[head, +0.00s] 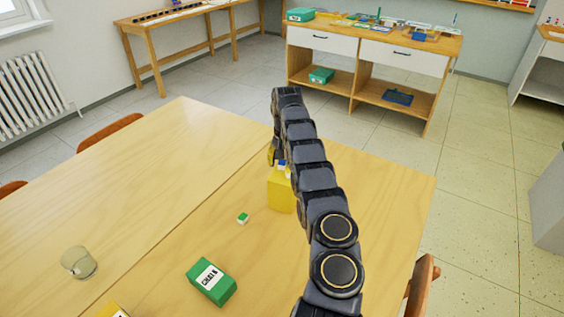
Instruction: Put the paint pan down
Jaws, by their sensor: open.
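A small blue-and-white paint pan (283,164) shows at the top of a yellow box (280,192) on the table. It appears to rest on the box, partly hidden by my arm. My gripper (275,158) is open, right at the box's top and beside the blue pan. Most of its fingers are hidden behind my arm, so I cannot tell if it touches the pan. A small green-and-white pan (243,218) lies on the table to the left of the box.
A green chalk box (211,282) lies on the wooden table (160,165) at the front. A clear glass (78,262) stands at left, and another yellow box (112,311) is cut off at the bottom edge. The table's far left part is clear.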

